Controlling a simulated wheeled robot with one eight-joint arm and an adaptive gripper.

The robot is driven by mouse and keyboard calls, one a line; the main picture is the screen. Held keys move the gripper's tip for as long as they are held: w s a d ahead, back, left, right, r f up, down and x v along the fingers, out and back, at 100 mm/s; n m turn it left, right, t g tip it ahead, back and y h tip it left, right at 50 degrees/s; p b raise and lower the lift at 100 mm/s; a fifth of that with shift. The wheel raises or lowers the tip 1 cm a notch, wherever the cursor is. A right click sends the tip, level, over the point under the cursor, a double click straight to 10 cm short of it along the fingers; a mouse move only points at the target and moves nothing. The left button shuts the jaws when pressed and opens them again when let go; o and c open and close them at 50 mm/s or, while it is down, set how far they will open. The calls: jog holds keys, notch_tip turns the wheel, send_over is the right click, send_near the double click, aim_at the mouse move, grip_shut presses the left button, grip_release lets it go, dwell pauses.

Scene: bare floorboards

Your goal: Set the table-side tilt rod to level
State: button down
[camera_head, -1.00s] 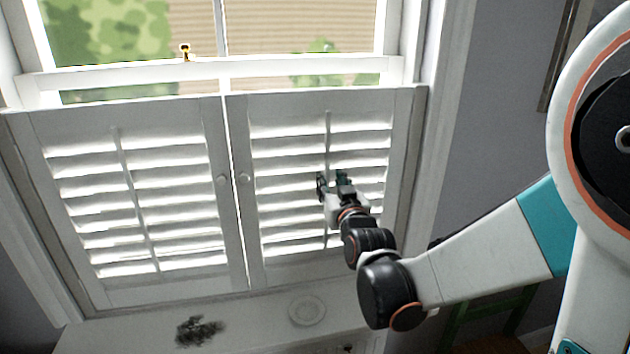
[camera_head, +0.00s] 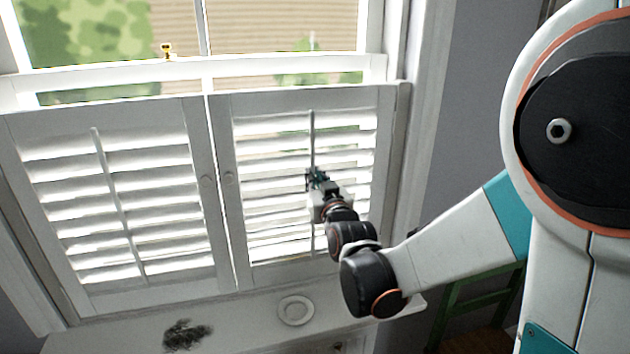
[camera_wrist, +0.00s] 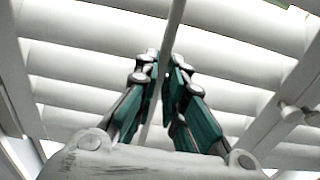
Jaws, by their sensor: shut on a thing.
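The right shutter panel (camera_head: 228,125) has louvre slats (camera_head: 345,120) and a thin upright tilt rod (camera_head: 312,140) down their middle. My gripper (camera_head: 315,177) is at about the mid-height of this rod, its fingers shut on it. In the wrist view the rod (camera_wrist: 175,22) runs between the teal fingers of my gripper (camera_wrist: 165,65) and comes out above the tips. The gripper and wrist hide part of the rod and the slats behind.
The left shutter panel (camera_head: 82,290) has its own rod (camera_head: 118,190). Round knobs (camera_head: 228,179) sit by the centre seam. On the sill below are a white plate (camera_head: 295,310) and a dark clump (camera_head: 187,334). Green furniture (camera_head: 475,305) stands at lower right.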

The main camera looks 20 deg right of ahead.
notch_tip(320, 180, down, 3)
jog(key=shift+r+b, duration=0.2)
jog(key=shift+b, duration=0.65)
jog(key=c, duration=1.7)
grip_release()
jog(key=s, duration=1.2)
jog(key=shift+s, duration=0.1)
